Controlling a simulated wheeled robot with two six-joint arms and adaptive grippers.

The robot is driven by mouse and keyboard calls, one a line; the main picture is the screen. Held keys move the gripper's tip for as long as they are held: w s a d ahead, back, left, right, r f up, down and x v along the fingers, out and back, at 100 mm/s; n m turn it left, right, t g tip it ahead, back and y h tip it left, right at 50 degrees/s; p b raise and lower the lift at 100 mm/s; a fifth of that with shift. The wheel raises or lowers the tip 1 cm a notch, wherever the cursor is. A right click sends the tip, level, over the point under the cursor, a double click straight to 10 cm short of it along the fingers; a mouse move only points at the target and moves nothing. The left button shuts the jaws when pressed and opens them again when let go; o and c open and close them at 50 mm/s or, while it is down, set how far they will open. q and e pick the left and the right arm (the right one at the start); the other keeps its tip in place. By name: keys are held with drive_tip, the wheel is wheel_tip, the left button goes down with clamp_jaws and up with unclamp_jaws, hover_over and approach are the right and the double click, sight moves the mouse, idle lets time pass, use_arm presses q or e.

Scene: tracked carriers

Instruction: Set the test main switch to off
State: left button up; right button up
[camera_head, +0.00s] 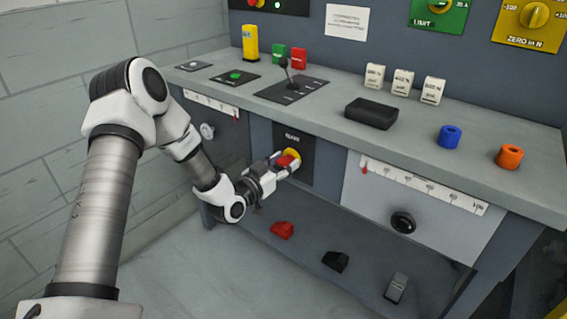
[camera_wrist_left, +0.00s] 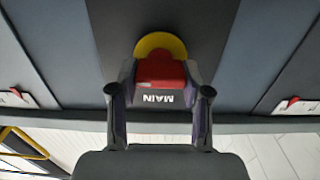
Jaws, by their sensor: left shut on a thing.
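The main switch has a red handle (camera_head: 286,161) on a round yellow plate (camera_head: 294,155). It sits on a black panel (camera_head: 299,177) on the front of the bench. My left gripper (camera_head: 281,165) is shut on the red handle. In the left wrist view the red handle (camera_wrist_left: 160,74) lies between the two fingertips, in front of the yellow plate (camera_wrist_left: 160,44). The word MAIN (camera_wrist_left: 158,99) reads upside down there. The fingers hide the sides of the handle, and I cannot read an on or off mark. My right gripper is not in view.
A lever (camera_head: 285,72), a black block (camera_head: 371,113), a blue ring (camera_head: 449,137) and an orange ring (camera_head: 510,156) stand on the bench top (camera_head: 330,107). A black knob (camera_head: 403,222) is right of the switch. Red and black pieces lie on the lower shelf (camera_head: 307,246).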

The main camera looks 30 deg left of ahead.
use_arm(q)
drive_tip(key=shift+n, duration=0.3)
drive_tip(key=n, duration=0.3)
drive_tip(key=shift+a+b, duration=0.1)
drive_tip(key=shift+b, duration=0.2)
drive_tip(key=n+b, duration=0.1)
drive_tip(key=n, duration=0.4)
drive_tip(key=shift+a, duration=0.1)
drive_tip(key=n+b, duration=0.1)
drive_tip(key=n, duration=0.3)
drive_tip(key=shift+f+n, duration=0.1)
drive_tip(key=shift+n, duration=0.2)
drive_tip(key=shift+n+b, duration=0.85)
drive_tip(key=shift+n, duration=1.35)
drive_tip(key=o, duration=1.2)
drive_tip(key=shift+f, duration=0.1)
drive_tip(key=shift+c, duration=0.2)
